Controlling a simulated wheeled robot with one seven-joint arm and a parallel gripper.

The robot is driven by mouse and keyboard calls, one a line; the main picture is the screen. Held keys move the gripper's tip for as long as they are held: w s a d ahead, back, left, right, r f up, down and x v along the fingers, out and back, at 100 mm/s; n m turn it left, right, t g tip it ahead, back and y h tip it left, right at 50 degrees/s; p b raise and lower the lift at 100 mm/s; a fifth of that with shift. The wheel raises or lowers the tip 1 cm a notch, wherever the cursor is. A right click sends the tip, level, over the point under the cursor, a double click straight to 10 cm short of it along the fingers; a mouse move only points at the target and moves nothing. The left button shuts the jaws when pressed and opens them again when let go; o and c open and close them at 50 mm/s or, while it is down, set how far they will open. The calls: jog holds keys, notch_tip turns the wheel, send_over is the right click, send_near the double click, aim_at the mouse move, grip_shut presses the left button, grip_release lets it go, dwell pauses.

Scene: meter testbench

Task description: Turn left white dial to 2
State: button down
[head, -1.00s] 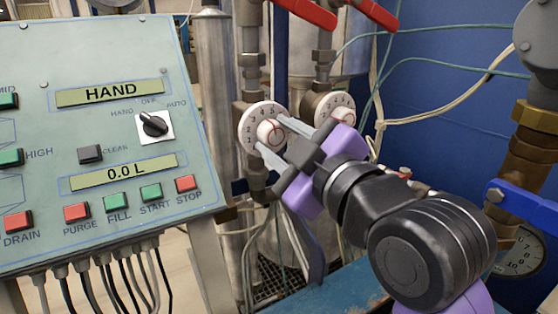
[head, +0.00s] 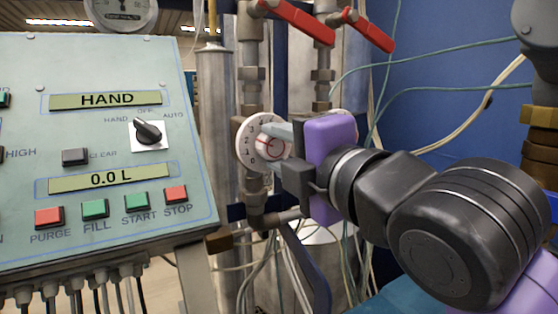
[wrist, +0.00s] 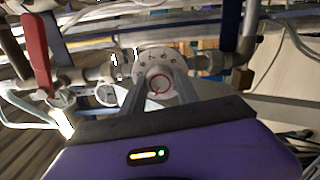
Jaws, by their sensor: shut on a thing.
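The left white dial (head: 248,148) is a round numbered disc with a protruding white knob and a red mark, mounted on the left vertical pipe. My gripper (head: 276,144) reaches it from the right and is shut on the dial's knob. In the wrist view the dial (wrist: 162,58) faces me, with the knob (wrist: 160,80) between the two fingers. The number the red mark points to is too small to tell. The second white dial (head: 348,115), on the right pipe, is mostly hidden behind my gripper.
A green control panel (head: 100,230) stands close on the left. Two red valve levers (head: 300,22) and (head: 372,32) are above the dials. Thin cables (head: 450,90) hang along the blue wall on the right. Brass pipework (head: 538,145) is at the far right.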

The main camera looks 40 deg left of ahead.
jog(key=shift+f+n+b, duration=0.15)
jog(key=shift+n+b, duration=0.25)
jog(key=shift+n, duration=0.7)
jog(key=c, duration=0.9)
grip_release()
jog(key=shift+d, duration=0.1)
jog(key=v, duration=0.7)
jog(key=shift+s+d, duration=0.2)
jog(key=shift+d, duration=0.1)
